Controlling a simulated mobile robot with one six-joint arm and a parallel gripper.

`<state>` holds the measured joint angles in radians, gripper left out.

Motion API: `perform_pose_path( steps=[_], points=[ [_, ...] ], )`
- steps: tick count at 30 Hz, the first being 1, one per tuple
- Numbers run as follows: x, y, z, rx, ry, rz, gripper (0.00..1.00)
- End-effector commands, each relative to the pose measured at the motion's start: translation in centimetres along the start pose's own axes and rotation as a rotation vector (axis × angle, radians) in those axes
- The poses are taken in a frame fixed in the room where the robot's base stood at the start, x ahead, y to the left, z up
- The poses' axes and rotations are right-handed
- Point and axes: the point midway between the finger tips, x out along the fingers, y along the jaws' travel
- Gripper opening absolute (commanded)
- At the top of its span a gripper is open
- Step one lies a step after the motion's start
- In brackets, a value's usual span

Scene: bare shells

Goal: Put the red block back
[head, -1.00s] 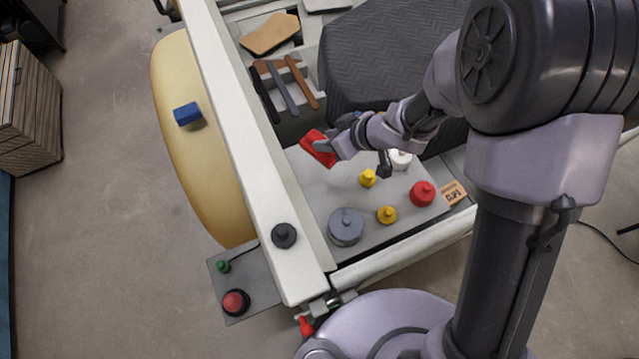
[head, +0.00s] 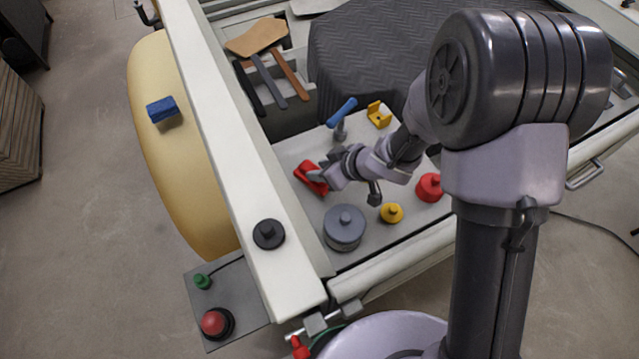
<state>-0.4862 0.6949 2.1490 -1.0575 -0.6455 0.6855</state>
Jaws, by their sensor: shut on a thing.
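The red block (head: 307,176) is in the jaws of my gripper (head: 318,178), over the left part of the grey tray surface (head: 291,153). The gripper is shut on it, and its fingers cover part of the block. I cannot tell whether the block touches the surface below. A blue block (head: 162,109) lies on the yellow rounded surface at the left, beyond the white rail.
A grey round weight (head: 344,227) stands in front of the gripper. A yellow knobbed piece (head: 391,213) and a red one (head: 429,187) are to its right. A blue-handled tool (head: 342,112) and a yellow bracket (head: 379,115) are behind. The white rail (head: 225,130) runs along the left.

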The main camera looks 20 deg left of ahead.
Motion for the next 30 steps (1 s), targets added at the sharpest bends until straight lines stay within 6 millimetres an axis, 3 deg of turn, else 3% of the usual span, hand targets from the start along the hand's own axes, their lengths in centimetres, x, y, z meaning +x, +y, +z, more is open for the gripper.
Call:
perform_pose_path(
  steps=[6, 15, 16, 19, 30],
  points=[
    [2.9, 0.2, 2.5, 0.000, 0.000, 0.000, 0.00],
    [2.9, 0.2, 2.5, 0.000, 0.000, 0.000, 0.00],
    [3.0, 0.2, 2.5, 0.000, 0.000, 0.000, 0.34],
    [2.9, 0.2, 2.5, 0.000, 0.000, 0.000, 0.54],
    [2.1, 0.2, 2.1, 0.000, 0.001, 0.002, 0.54]
  ],
)
